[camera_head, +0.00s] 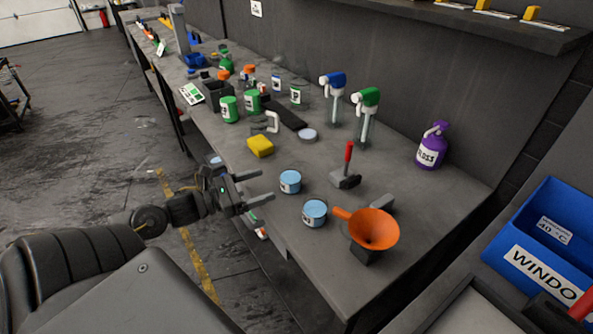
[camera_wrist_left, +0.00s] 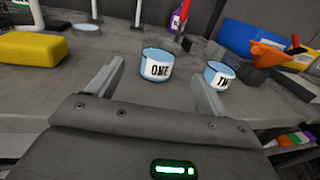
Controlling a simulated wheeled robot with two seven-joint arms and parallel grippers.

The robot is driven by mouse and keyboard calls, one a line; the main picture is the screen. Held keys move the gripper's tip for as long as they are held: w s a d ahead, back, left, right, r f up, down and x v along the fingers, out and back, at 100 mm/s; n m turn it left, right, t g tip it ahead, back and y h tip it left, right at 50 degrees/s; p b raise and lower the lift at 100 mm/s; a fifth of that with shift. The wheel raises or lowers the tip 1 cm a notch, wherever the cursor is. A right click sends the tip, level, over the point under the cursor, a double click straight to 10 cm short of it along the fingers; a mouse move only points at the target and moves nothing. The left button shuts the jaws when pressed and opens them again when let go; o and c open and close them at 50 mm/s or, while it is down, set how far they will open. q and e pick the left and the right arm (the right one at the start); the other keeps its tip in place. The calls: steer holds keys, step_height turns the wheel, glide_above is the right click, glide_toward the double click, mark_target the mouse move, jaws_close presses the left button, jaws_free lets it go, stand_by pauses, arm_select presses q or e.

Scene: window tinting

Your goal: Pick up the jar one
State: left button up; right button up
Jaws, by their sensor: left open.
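Jar one is a small light-blue jar with a white label reading "ONE" (camera_wrist_left: 157,66), standing upright on the grey workbench. In the head view this jar (camera_head: 290,181) is the nearer of two blue jars to my left gripper. My left gripper (camera_head: 266,187) is open and empty at the bench's front edge, its fingers pointing toward the jar. In the left wrist view the jar shows between the two fingertips (camera_wrist_left: 155,90), beyond them and apart from them. A second blue jar (camera_head: 314,213), its label partly readable as "TW" (camera_wrist_left: 218,77), stands to the right. My right gripper is not seen.
An orange funnel (camera_head: 373,229) stands right of the second jar. A yellow sponge (camera_head: 260,146) lies to the left. Spray bottles (camera_head: 368,115) and a purple bottle (camera_head: 432,147) stand farther back.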

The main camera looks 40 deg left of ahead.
mark_target(281, 178)
arm_select(q)
steer(key=shift+w+d, duration=0.2)
steer(key=shift+w, duration=0.3)
steer(key=shift+s+r, duration=0.1)
steer(key=shift+r, duration=0.05)
steer(key=shift+w+d+r, duration=0.15)
steer(key=shift+w+d, duration=0.2)
steer(key=shift+w, duration=0.3)
steer(key=shift+p+x, duration=0.4)
steer(key=shift+x, duration=0.7)
steer(key=shift+w, duration=0.25)
steer(key=shift+d, duration=0.15)
steer(key=shift+w, duration=0.2)
steer(key=p+x, duration=0.1)
steer(key=x, duration=0.3)
steer(key=shift+w, duration=0.15)
steer(key=shift+w+d, duration=0.3)
steer(key=shift+w, duration=0.15)
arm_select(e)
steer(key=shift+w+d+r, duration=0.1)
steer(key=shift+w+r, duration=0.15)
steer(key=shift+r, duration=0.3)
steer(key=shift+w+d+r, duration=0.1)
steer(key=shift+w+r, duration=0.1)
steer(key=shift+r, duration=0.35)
arm_select(q)
steer(key=shift+c, duration=0.3)
